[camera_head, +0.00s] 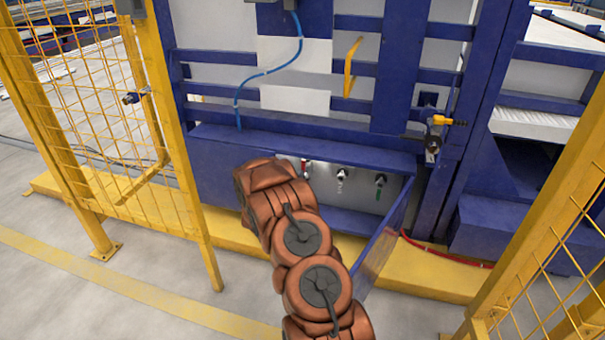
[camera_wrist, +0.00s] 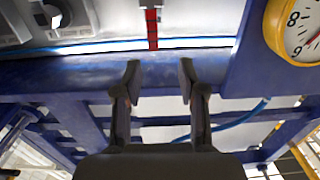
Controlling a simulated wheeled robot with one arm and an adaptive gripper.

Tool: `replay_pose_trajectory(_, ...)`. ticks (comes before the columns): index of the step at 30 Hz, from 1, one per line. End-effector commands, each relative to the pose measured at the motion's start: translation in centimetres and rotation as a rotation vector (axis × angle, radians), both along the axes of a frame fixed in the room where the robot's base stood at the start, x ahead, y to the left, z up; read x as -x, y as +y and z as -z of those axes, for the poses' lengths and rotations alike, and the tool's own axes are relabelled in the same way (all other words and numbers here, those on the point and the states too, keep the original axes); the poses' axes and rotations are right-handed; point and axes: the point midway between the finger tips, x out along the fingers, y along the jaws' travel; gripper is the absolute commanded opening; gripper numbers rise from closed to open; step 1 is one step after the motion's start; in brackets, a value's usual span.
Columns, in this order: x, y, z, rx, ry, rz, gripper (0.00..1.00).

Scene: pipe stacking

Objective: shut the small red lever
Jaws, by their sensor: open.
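The small red lever (camera_wrist: 152,28) shows at the top middle of the wrist view, below a metal fitting at the picture's edge. In the head view the red lever (camera_head: 304,167) is small, just right of my copper-coloured arm, at the left of a row of valves in an open blue box (camera_head: 240,165). My gripper (camera_wrist: 160,78) is open and empty in the wrist view. Its two fingers point toward the lever, which lies beyond the tips and between their lines, with a gap. In the head view my arm hides the gripper.
A white-handled valve (camera_head: 341,180) and a green-handled valve (camera_head: 380,184) are right of the red lever. A blue flap (camera_head: 383,243) stands open at the box's right. A yellow-rimmed gauge (camera_wrist: 296,30) is right in the wrist view. Yellow mesh fences (camera_head: 75,115) flank the area.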

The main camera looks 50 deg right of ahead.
Motion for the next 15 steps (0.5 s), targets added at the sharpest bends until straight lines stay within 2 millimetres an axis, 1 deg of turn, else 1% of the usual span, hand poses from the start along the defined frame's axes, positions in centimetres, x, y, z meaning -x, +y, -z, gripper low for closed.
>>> replay_pose_trajectory(1, 0.3, -0.3, 0.6, 0.012, -0.004, 0.010, 0.41)
replay_pose_trajectory(5, 0.6, -0.9, 0.8, 0.026, -0.010, 0.021, 0.41)
replay_pose_trajectory(8, 0.3, -1.5, 0.7, 0.028, -0.012, 0.022, 0.41)
replay_pose_trajectory(15, -1.0, -4.0, 0.9, 0.027, -0.012, 0.022, 0.41)
